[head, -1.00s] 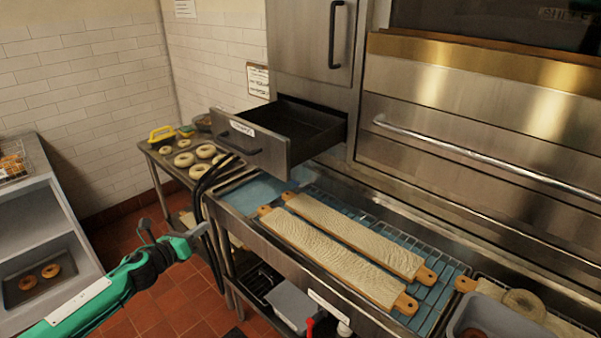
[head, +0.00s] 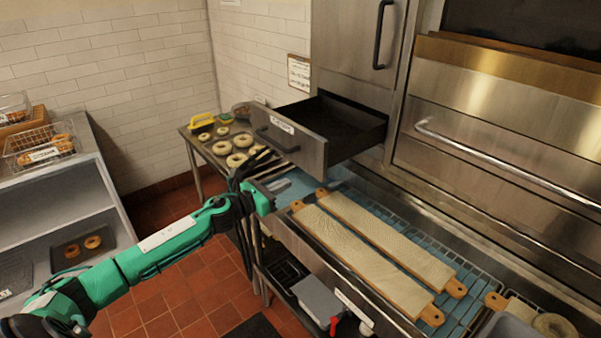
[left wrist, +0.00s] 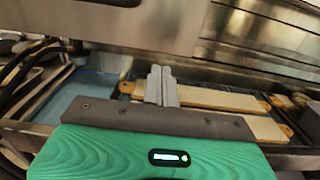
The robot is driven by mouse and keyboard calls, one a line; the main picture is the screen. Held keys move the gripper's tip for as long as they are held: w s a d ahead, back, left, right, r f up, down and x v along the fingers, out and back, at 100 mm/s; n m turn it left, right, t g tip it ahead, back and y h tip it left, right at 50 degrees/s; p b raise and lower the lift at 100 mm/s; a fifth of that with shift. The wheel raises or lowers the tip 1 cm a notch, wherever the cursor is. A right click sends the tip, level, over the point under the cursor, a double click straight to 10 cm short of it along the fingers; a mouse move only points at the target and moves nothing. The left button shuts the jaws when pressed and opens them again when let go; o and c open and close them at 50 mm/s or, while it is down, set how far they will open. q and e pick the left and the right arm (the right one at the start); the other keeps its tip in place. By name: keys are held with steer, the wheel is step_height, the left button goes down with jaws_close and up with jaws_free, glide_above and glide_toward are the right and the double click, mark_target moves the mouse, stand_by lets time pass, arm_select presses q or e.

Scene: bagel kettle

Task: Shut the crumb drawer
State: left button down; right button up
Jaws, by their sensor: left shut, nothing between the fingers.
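The crumb drawer (head: 300,142) is pulled out of the steel cabinet, its dark inside showing and a white label and dark handle on its front. Its lower front also shows along the top of the left wrist view (left wrist: 130,22). My left gripper (head: 285,185) is just below and in front of the drawer front, apart from it as far as I can tell. In the left wrist view its fingers (left wrist: 161,86) are together and empty, above the blue sink area. My right gripper is not in view.
Two long cloth-covered boards (head: 375,245) lie on a wire rack over the blue basin below the drawer. A table with bagels (head: 238,160) stands behind on the left. An oven with a long handle (head: 500,160) is at right. Red floor is open at lower left.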

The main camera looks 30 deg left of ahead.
mark_target(309, 173)
arm_select(q)
steer(key=p+x, duration=0.2)
steer(key=x, duration=0.3)
steer(key=shift+w+d+r, duration=0.1)
steer(key=shift+w+r, duration=0.1)
steer(key=shift+w+d+f+p, duration=0.15)
steer(key=shift+w+d+p, duration=0.05)
steer(key=shift+w+p, duration=0.35)
steer(key=shift+w+d, duration=0.1)
steer(key=shift+w, duration=0.1)
steer(key=shift+w+f, duration=0.1)
